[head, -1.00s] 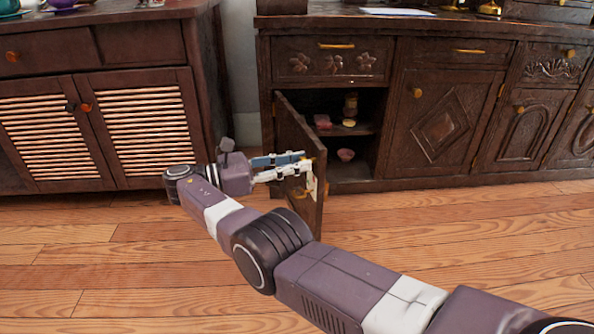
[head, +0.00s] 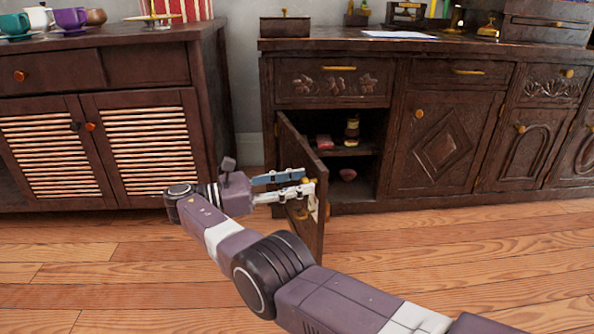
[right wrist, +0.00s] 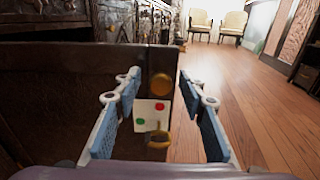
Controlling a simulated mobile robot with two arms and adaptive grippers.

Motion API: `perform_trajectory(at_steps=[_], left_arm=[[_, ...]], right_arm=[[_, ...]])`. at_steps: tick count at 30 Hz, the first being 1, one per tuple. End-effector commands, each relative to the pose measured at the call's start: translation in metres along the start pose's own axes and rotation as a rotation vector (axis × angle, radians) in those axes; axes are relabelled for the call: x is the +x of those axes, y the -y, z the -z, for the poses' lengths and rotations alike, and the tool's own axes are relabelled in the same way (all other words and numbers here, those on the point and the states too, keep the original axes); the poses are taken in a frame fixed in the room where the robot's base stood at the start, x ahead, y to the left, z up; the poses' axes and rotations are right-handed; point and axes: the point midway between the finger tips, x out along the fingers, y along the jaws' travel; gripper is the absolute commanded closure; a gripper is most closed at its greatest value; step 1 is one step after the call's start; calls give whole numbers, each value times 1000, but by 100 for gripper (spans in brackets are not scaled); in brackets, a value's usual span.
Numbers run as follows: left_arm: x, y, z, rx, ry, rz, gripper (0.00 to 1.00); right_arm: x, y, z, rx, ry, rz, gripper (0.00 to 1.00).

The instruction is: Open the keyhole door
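The keyhole door (head: 293,163) is a dark wood door on the right cabinet. It stands swung well out from its cupboard. In the right wrist view its panel (right wrist: 60,100) fills the left, with a round brass knob (right wrist: 160,85), a white plate (right wrist: 146,112) with green and red dots, and a brass key-like piece (right wrist: 158,140) below. My right gripper (head: 303,182) is at the door's outer face near its free edge. Its fingers are spread in the right wrist view (right wrist: 160,92), either side of the knob and plate, not closed on them. My left gripper is out of view.
A louvred cabinet (head: 100,140) stands at left, with cups on top. The wooden floor (head: 450,245) in front is clear.

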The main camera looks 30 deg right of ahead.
Motion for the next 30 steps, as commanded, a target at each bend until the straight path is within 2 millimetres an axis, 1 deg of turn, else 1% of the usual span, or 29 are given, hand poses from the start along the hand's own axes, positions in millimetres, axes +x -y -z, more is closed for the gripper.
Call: perform_trajectory(at_steps=[5,8,9,12,15,18,21,24,30], left_arm=[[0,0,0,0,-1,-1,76],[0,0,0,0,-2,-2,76],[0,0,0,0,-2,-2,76],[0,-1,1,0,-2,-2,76],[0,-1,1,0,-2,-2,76],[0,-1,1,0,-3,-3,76],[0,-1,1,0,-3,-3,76],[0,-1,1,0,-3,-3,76],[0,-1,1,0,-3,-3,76]], right_arm=[[0,0,-12,3,-2,-1,62],[0,1,-23,4,-3,1,62],[0,0,-33,7,-2,1,62],[0,0,-55,6,-1,0,62],[0,0,-73,4,-1,0,62],[0,0,-86,2,-1,0,62],[0,0,-94,0,0,-1,62],[0,0,-98,0,0,-1,62],[0,0,-98,0,0,-1,62]])
